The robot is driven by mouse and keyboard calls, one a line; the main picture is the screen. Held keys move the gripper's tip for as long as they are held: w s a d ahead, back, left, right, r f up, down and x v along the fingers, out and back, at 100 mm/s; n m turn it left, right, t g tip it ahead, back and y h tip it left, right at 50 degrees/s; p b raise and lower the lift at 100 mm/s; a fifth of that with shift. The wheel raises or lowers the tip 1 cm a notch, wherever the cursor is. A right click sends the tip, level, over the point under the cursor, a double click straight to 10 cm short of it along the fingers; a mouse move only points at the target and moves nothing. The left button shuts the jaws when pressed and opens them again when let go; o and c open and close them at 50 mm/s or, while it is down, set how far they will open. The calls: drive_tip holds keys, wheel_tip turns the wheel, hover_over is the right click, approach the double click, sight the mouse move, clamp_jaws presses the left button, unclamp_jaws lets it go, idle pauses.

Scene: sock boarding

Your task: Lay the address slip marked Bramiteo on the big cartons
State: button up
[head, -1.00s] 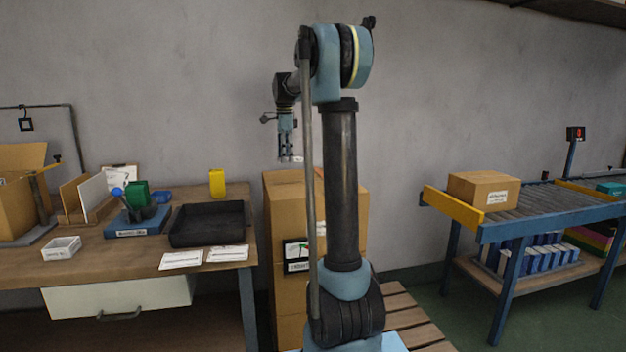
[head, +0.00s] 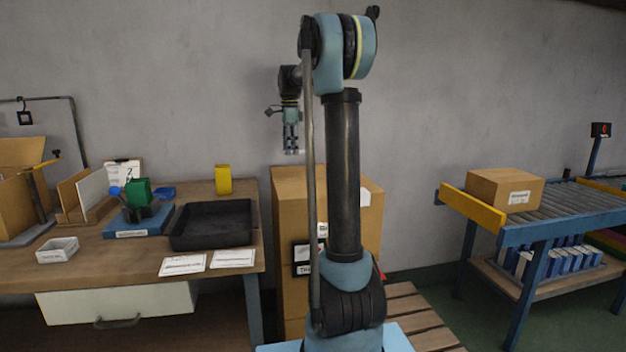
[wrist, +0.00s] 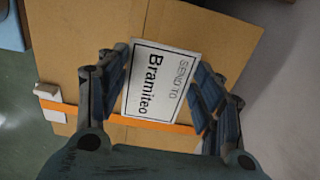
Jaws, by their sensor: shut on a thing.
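The address slip, a white card with a black border reading "SEND TO Bramiteo" (wrist: 163,82), is held between the fingers of my gripper (wrist: 164,90) in the wrist view. In the head view my gripper (head: 291,150) points down just above the back left of the tall stack of big brown cartons (head: 296,205). The carton top (wrist: 222,32) fills the wrist view below the slip, with an orange strap (wrist: 60,112) across it. I cannot tell whether the slip touches the carton. My arm hides part of the stack in the head view.
A workbench (head: 130,258) at left bears a black tray (head: 212,226), two white slips (head: 183,265) and a yellow block (head: 223,180). A roller conveyor (head: 575,208) at right bears a carton (head: 504,190). A wooden pallet (head: 408,305) lies on the floor.

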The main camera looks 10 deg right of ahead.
sight(291, 177)
drive_tip(key=shift+f, duration=4.8)
drive_tip(key=shift+f, duration=0.1)
drive_tip(key=o, duration=0.7)
drive_tip(key=shift+o, duration=0.2)
wheel_tip(291, 177, up, 12)
drive_tip(key=shift+d+r, duration=0.1)
drive_tip(key=s+d+f+n+t, duration=0.1)
drive_tip(key=s+f+n, duration=0.35)
drive_tip(key=s, duration=0.85)
drive_tip(key=s+d+f+n, duration=0.1)
drive_tip(key=s+f+n, duration=0.3)
drive_tip(key=s, duration=0.8)
drive_tip(key=s+f+n+t, duration=0.1)
drive_tip(key=s+f+n, duration=0.8)
drive_tip(key=s+f, duration=1)
drive_tip(key=shift+s+n, duration=0.25)
drive_tip(key=shift+n, duration=0.1)
